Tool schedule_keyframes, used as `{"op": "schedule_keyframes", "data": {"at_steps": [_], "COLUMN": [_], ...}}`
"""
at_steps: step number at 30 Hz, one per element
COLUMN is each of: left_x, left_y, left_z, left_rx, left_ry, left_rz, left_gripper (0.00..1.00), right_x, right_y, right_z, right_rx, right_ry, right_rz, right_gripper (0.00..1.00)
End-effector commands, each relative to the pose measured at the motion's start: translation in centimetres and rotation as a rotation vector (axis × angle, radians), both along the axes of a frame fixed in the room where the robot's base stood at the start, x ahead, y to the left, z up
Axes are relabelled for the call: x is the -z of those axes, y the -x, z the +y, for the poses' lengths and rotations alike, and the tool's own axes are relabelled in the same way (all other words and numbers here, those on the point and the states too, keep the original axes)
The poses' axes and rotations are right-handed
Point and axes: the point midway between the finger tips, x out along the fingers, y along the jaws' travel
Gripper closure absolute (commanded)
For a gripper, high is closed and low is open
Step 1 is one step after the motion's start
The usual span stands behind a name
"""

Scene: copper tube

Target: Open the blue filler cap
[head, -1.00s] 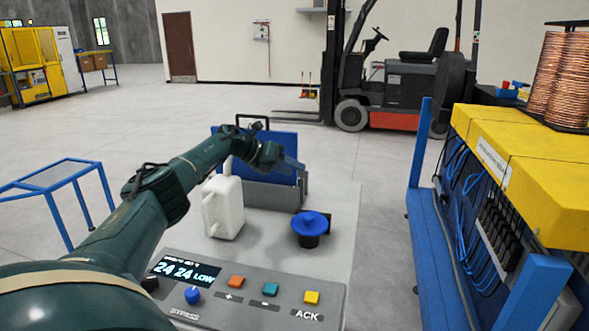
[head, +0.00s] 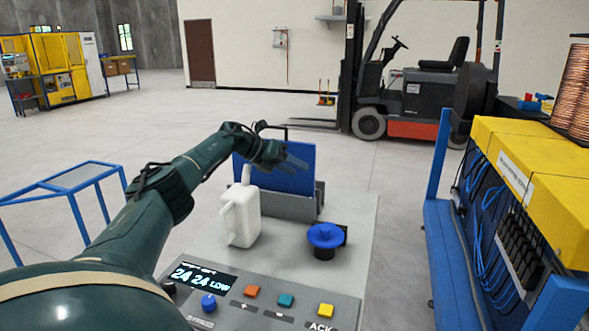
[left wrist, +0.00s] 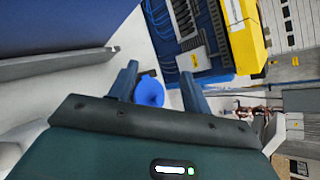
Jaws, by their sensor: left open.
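The blue filler cap (head: 325,235) sits on a black neck on the grey top of the machine, right of the white jug. It also shows in the left wrist view (left wrist: 149,91), between and beyond my fingers. My left gripper (head: 297,161) is above and behind the cap, in front of the blue panel, apart from the cap. In the left wrist view its two fingers (left wrist: 158,82) are spread, with nothing held between them. My right gripper is in neither view.
A white jug (head: 240,216) stands left of the cap. A blue panel (head: 275,165) in a grey holder rises behind. A control panel (head: 262,300) with coloured buttons lies in front. A blue and yellow machine (head: 535,170) stands right.

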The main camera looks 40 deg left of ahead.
Motion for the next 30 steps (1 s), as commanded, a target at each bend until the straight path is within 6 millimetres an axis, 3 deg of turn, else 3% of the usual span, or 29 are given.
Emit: {"op": "schedule_keyframes", "data": {"at_steps": [14,30], "left_x": [-0.4,-6.1], "left_y": [0.7,8.6], "left_z": [0.5,5.0], "left_rx": [-0.001,-0.002], "left_ry": [0.000,-0.001], "left_rz": [-0.001,-0.001], "left_gripper": [0.51,0.51], "right_x": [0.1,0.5], "right_y": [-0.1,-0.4], "right_z": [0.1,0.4], "right_rx": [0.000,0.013], "right_ry": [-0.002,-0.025], "right_rz": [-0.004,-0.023], "right_gripper": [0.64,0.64]}}
